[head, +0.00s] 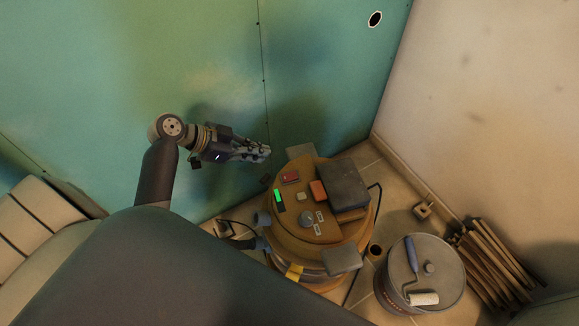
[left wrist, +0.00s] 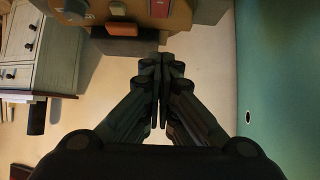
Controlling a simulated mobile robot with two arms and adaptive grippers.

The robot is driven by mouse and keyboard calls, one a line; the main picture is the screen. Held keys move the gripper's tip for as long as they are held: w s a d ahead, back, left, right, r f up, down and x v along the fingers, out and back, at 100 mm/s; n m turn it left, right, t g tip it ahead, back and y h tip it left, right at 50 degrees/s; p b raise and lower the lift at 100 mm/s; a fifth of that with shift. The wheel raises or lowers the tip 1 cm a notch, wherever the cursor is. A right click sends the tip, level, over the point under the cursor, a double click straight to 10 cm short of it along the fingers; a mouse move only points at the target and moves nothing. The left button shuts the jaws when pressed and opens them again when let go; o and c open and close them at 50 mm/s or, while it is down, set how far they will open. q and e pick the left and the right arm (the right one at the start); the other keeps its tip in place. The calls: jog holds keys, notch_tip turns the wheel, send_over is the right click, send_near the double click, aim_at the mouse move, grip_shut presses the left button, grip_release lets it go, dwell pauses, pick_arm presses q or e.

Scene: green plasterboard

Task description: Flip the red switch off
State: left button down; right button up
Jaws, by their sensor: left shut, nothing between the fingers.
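The red switch (head: 291,177) is a small red rocker set in the top of a round tan machine (head: 322,237). A dark red piece that looks like it shows at the top edge of the left wrist view (left wrist: 160,8); I cannot tell its tilt. An orange-red block (head: 318,190) stands beside the switch and also shows in the left wrist view (left wrist: 120,30). My left gripper (head: 266,152) is shut and empty, up and left of the switch in the head view, apart from it. It also shows in the left wrist view (left wrist: 162,95).
The machine top also carries a green display (head: 279,196), a grey box (head: 343,184) and a knob (head: 306,219). A bucket (head: 442,280) with a paint roller (head: 412,262) on its lid stands at right, near wooden sticks (head: 495,256). Green plasterboard (head: 325,60) rises behind my gripper.

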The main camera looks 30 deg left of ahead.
pick_arm(q)
send_over(289, 175)
jog(key=f, duration=0.5)
jog(key=shift+s+a+f, duration=0.3)
jog(key=shift+s+a, duration=0.05)
jog(key=f, duration=0.3)
jog(key=shift+w+d+f, duration=0.25)
jog(key=shift+w+d, duration=0.05)
jog(key=shift+w, duration=0.05)
jog(key=shift+f, duration=0.6)
pick_arm(e)
jog(key=shift+s+a+r, duration=0.15)
jog(key=shift+a+r, duration=0.05)
jog(key=shift+d, duration=0.1)
